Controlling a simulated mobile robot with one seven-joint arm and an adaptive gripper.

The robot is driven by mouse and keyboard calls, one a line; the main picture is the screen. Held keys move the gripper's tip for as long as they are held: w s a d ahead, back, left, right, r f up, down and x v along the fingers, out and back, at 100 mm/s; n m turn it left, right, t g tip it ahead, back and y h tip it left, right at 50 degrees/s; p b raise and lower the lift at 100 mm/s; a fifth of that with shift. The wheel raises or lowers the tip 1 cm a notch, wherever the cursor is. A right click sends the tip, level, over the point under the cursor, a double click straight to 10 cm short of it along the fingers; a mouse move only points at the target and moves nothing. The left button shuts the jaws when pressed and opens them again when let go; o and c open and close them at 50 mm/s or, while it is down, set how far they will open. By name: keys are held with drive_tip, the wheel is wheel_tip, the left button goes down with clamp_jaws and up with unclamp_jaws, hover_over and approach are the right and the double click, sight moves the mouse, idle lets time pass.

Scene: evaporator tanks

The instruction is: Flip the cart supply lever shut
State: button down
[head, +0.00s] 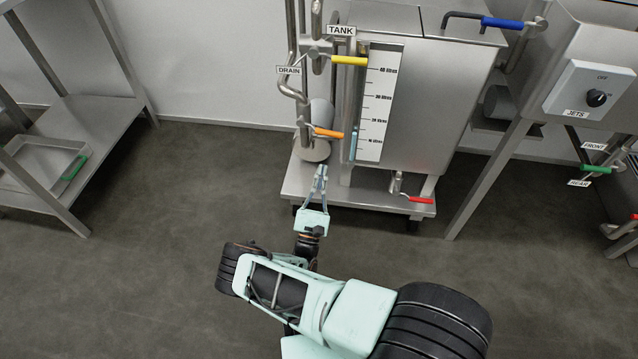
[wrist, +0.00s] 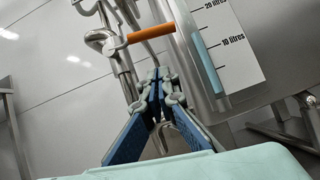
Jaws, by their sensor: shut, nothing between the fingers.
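No label reading "cart supply" shows, so I cannot tell for certain which lever it is. The wheeled steel cart (head: 300,186) carries a tank with a litre scale. A yellow lever (head: 350,61) sits near the TANK label and an orange lever (head: 328,133) lower on the pipes; both lie roughly level, pointing right. A red lever (head: 420,200) is low at the cart's right. My gripper (head: 321,170) is shut and empty, below the orange lever. In the wrist view its fingertips (wrist: 163,76) meet just under the orange lever (wrist: 151,36), seemingly apart from it.
Vertical pipes (head: 301,95) and a grey rounded body stand close left of the tank. A blue lever (head: 502,23) is at upper right, and a JETS switch box (head: 588,90) with a green lever (head: 596,169) is farther right. A steel shelf (head: 90,130) stands left; floor between is clear.

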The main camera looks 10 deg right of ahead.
drive_tip(key=w+d+r, duration=0.2)
drive_tip(key=w+r, duration=0.2)
drive_tip(key=r, duration=0.2)
drive_tip(key=shift+r+b, duration=0.15)
drive_tip(key=shift+b, duration=0.2)
drive_tip(key=shift+s, duration=0.1)
